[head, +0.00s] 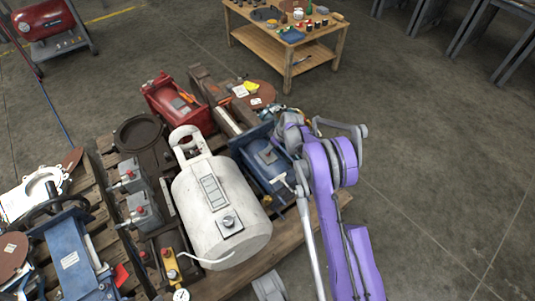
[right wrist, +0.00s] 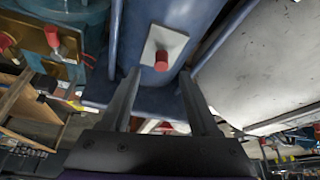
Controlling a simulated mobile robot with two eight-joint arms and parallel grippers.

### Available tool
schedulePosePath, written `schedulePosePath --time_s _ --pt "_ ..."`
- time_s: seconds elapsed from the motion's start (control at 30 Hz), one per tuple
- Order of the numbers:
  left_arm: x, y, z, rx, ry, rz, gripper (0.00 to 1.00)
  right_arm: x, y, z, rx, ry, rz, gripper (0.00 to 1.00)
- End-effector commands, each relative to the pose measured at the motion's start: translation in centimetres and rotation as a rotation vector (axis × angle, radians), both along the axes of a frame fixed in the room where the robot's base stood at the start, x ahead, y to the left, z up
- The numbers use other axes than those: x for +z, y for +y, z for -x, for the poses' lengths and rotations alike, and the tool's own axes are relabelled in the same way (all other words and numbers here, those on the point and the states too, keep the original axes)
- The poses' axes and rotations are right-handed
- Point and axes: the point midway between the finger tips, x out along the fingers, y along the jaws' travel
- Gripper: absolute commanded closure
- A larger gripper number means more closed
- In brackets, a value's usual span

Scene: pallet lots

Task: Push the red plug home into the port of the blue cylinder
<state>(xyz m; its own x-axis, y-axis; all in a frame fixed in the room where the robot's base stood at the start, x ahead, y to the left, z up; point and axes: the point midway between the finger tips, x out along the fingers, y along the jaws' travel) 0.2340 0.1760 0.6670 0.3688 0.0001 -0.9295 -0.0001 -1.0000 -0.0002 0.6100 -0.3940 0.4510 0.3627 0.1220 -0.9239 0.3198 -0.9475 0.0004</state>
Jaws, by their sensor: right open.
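The blue cylinder (right wrist: 205,14) fills the upper middle of the right wrist view. A pale square plate (right wrist: 177,42) sits on it, with the red plug (right wrist: 161,61) at the plate's lower part. How deep the plug sits in its port I cannot tell. My right gripper (right wrist: 159,74) is open and empty; its two dark fingers point toward the plug, one to each side in the picture. Contact cannot be made out. In the head view a blue unit (head: 266,166) lies beside my purple right arm, which hides the plug and the gripper. My left gripper is not in view.
A white tank (head: 205,200) stands close left of the blue unit on a crowded wooden pallet (head: 285,235). A red machine (head: 172,100) is behind. Another red knob (right wrist: 53,36) sits on a tan plate. Open floor lies right of the pallet.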

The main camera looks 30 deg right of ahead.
Motion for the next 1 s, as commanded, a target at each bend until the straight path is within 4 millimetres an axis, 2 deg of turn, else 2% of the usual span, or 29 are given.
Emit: schedulePosePath --time_s 0.37,0.73,1.0 --pt "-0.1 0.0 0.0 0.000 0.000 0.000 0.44 -0.3 0.1 -0.1 0.000 0.000 0.000 0.38" --pt "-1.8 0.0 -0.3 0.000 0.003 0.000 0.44 -4.7 0.8 -1.8 0.000 0.001 -0.001 0.38" --pt "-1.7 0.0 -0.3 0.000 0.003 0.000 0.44 -4.9 0.8 -1.9 0.000 0.000 0.000 0.38"
